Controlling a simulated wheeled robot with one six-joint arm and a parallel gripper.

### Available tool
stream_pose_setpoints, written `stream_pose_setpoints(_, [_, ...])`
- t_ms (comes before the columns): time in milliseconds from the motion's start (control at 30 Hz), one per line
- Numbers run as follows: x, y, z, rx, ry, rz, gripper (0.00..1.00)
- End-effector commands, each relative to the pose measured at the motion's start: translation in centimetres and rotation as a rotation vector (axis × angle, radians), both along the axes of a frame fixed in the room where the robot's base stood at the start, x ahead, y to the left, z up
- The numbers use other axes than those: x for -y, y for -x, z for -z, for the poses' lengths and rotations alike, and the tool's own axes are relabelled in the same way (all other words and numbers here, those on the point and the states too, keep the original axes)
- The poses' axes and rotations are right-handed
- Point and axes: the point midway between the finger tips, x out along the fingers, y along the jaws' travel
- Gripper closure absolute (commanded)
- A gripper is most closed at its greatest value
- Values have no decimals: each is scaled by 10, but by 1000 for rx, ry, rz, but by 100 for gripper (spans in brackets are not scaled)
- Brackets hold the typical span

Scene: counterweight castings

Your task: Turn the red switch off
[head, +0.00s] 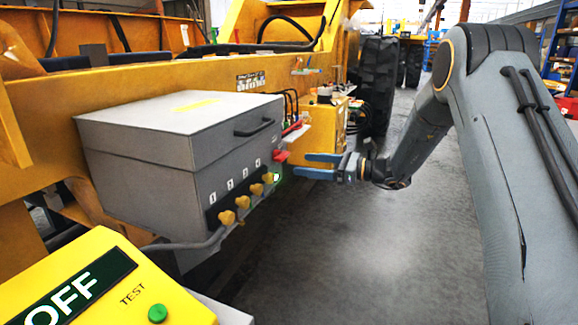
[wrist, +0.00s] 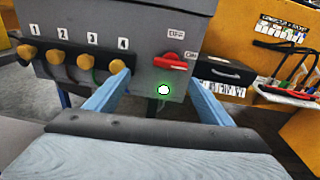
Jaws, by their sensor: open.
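The red switch (wrist: 172,62) is on the front face of a grey box, to the right of several numbered yellow knobs, with an OFF label above it in the wrist view. Its handle points to the right, roughly level. In the head view the red switch (head: 281,156) shows at the box's right edge. A green light (wrist: 164,90) glows below it. My gripper (head: 306,166) is open, its two blue fingers pointing at the box. In the wrist view my gripper (wrist: 152,95) has one finger on either side of the switch and light, apart from the switch.
The grey box (head: 165,120) is mounted on a yellow machine. Yellow knobs (wrist: 56,57) sit close to the left finger. A yellow panel with a green TEST button (head: 157,313) is front left. The floor (head: 340,250) is clear.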

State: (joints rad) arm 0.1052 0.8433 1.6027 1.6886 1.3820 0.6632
Motion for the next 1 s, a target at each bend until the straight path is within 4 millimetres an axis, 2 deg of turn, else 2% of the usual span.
stream_pose_setpoints(33, [3, -9, 0, -3, -36, 15, 25])
stream_pose_setpoints(167, [1, -19, -5, -5, -77, 31, 25])
stream_pose_setpoints(633, [-58, -41, -6, -4, -76, 32, 25])
stream_pose_setpoints(800, [-67, -44, -5, -4, -76, 34, 25])
stream_pose_setpoints(1000, [-68, -44, -5, -4, -76, 33, 25])
